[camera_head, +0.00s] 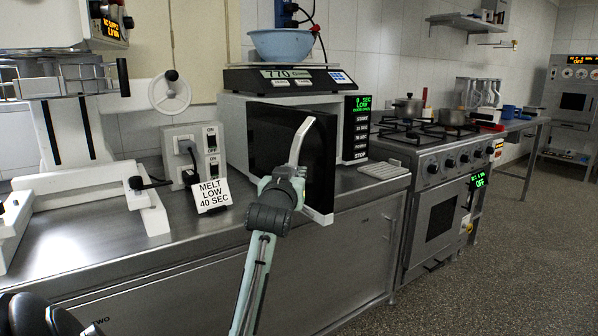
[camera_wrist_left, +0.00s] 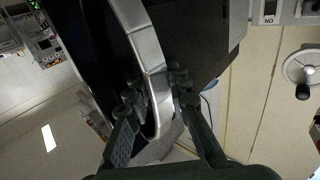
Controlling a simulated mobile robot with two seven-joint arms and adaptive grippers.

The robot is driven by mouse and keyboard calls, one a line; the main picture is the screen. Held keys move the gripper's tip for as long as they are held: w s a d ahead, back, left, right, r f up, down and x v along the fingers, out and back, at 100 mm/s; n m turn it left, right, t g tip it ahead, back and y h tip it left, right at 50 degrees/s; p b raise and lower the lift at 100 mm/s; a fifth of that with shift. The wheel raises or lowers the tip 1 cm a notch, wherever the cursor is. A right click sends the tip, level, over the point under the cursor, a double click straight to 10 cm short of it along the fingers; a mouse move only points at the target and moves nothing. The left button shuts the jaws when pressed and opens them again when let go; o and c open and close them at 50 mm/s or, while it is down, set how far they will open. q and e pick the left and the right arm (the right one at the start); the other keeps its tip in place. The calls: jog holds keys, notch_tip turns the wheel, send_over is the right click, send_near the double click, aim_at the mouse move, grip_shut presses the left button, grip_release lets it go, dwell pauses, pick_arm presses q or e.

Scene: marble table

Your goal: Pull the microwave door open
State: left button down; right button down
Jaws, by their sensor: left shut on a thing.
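The microwave (camera_head: 232,140) stands on the steel counter, with a white body and a green-lit control panel (camera_head: 357,128). Its black door (camera_head: 265,150) stands ajar, its right edge swung out in front of the panel. A curved silver handle (camera_head: 299,138) runs down the door's front. My left gripper (camera_head: 290,175) is shut on the lower part of the handle. In the left wrist view, the fingers (camera_wrist_left: 157,92) lie on either side of the silver handle (camera_wrist_left: 139,38). My right gripper is not in view.
A scale (camera_head: 292,80) with a blue bowl (camera_head: 282,44) sits on top of the microwave. A "MELT LOW 40 SEC" card (camera_head: 212,195) stands left of the door. A stove (camera_head: 440,190) with pots is on the right. The floor (camera_head: 500,260) at the front right is clear.

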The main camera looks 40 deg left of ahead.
pick_arm(q)
jog(key=shift+s+f+m+h, duration=0.25)
jog(key=shift+s+m+h, duration=0.05)
jog(key=shift+s+h, duration=0.2)
jog(key=c, duration=1.3)
grip_release()
jog(key=shift+d+r, duration=0.1)
jog(key=shift+r, duration=0.1)
jog(key=shift+s, duration=0.1)
jog(key=v, duration=0.7)
jog(key=shift+s+d, duration=0.1)
jog(key=shift+s, duration=0.1)
jog(key=shift+f, duration=0.25)
